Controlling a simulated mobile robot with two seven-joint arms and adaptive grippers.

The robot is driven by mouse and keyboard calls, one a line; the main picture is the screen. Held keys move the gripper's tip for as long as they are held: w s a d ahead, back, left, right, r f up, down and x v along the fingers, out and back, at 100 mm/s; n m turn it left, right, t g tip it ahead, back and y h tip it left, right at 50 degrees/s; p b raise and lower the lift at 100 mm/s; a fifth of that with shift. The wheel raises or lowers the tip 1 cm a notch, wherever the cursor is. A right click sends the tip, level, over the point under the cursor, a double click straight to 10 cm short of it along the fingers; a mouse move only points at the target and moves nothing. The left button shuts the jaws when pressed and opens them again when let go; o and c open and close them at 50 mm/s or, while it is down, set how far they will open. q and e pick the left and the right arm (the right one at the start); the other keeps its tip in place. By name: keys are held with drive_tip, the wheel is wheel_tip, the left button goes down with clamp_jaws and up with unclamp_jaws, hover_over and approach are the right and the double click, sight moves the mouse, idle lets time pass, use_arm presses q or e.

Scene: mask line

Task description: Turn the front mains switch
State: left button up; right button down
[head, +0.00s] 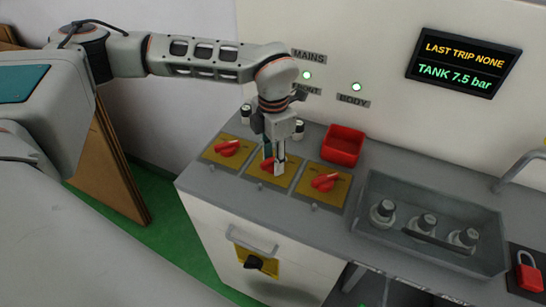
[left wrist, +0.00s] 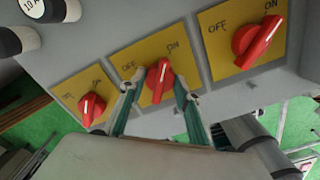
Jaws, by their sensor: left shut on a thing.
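Three red rotary switches on yellow plates sit in a row on the grey counter. My left gripper (head: 274,165) points down at the middle red switch (head: 267,164). In the left wrist view its two fingers (left wrist: 156,92) stand on either side of the middle knob (left wrist: 160,76) and hold it. The knob's white line points up towards the ON side of its plate. The neighbouring red switches (head: 227,148) and (head: 325,182) stand free. The "MAINS" sign (head: 309,56) is on the wall, with a partly hidden label below it. My right gripper is out of view.
A red bin (head: 343,145) stands behind the switches. A grey tray (head: 390,183) with several round metal parts lies to the right, near a red padlock (head: 529,271). Dark-capped bottles (head: 297,130) stand close behind my gripper.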

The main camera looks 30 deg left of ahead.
use_arm(q)
drive_tip(key=n, duration=0.3)
drive_tip(key=shift+n+p, duration=0.3)
drive_tip(key=n, duration=0.3)
drive_tip(key=shift+n, duration=0.3)
drive_tip(key=n, duration=0.4)
drive_tip(key=shift+n, duration=0.3)
drive_tip(key=n, duration=0.4)
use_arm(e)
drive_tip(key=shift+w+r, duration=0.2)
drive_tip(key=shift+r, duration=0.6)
use_arm(q)
drive_tip(key=shift+n, duration=0.3)
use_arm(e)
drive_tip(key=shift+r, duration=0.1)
use_arm(q)
drive_tip(key=o, duration=1.1)
drive_tip(key=shift+r, duration=0.1)
